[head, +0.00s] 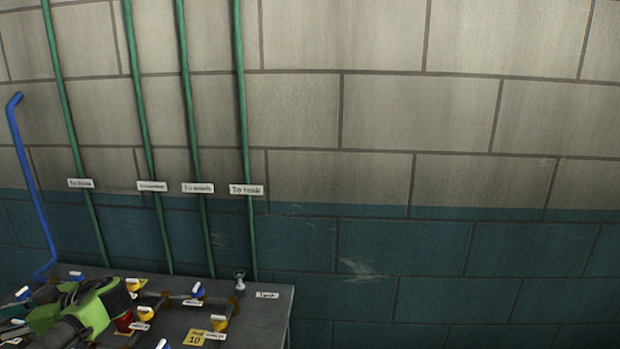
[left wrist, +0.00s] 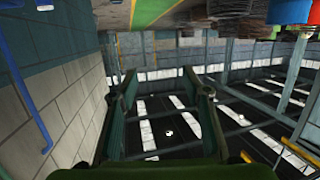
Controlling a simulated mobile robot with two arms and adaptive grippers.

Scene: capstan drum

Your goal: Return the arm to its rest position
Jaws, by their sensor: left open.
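My left gripper (left wrist: 163,85) shows in the left wrist view with its two dark green fingers spread apart. Nothing is between them. Beyond them lie a dark floor with white stripes and grey beams. In the head view, green and dark grey parts of my left arm (head: 85,312) are at the lower left, over the left part of the grey bench (head: 262,305). I cannot make out the fingers there. My right gripper is in neither view.
The bench carries pipes, blue valves (head: 197,291), yellow valves (head: 220,321) and a yellow tag (head: 194,338). Labelled green pipes (head: 243,130) and a blue pipe (head: 32,185) run up the block wall (head: 400,180). The head view shows no objects before the wall's right part.

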